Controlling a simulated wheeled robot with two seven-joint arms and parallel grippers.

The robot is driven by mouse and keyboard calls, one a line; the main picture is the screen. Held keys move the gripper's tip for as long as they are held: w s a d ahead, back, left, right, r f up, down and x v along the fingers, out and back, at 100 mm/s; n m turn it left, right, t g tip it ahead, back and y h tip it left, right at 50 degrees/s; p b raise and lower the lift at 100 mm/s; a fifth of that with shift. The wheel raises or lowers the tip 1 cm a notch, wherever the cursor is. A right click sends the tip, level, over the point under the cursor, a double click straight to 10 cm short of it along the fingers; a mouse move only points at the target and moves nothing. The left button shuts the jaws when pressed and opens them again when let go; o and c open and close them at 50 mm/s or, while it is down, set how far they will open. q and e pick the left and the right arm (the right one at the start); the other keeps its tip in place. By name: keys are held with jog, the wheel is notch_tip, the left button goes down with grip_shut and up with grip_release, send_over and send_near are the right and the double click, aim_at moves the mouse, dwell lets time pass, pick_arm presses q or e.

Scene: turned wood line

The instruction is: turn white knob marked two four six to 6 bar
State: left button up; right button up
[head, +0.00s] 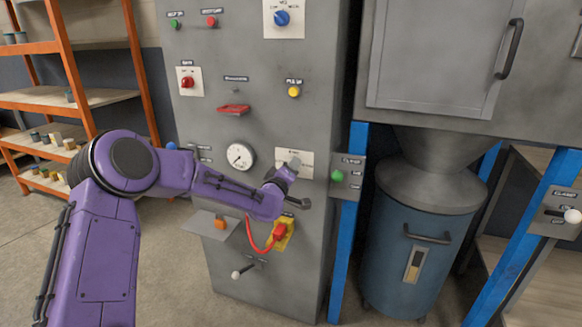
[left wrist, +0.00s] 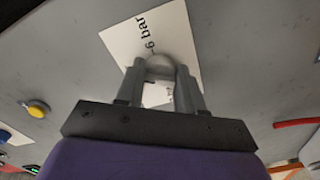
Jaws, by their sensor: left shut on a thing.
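The white knob (left wrist: 160,65) sits on a white plate (left wrist: 180,30) lettered "6 bar" in the left wrist view. My left gripper (left wrist: 162,75) is shut on the knob, one finger on each side of it. In the head view the plate (head: 307,161) shows on the grey cabinet, and my left gripper (head: 292,168) reaches it from the lower left and hides the knob. The knob's pointer and the plate's other marks are hidden or too small to read. My right gripper is not in view.
A round gauge (head: 240,156) is left of the plate. A yellow button (head: 294,91) is above, a green button (head: 337,176) to the right. Below are a red plug with a cable (head: 279,233) and a lever (head: 243,271). A blue drum (head: 415,250) stands right.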

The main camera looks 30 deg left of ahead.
pick_arm(q)
jog(key=m+p, duration=0.1)
jog(key=m, duration=0.4)
jog(key=m+p, duration=0.1)
jog(key=m, duration=0.5)
jog(key=shift+a+f+m, duration=0.1)
jog(key=shift+f+m, duration=0.1)
jog(key=shift+m, duration=0.4)
jog(key=o, duration=1)
jog(key=shift+o, duration=0.2)
jog(key=shift+r, duration=0.1)
jog(key=v, duration=1)
jog(key=shift+s, duration=0.25)
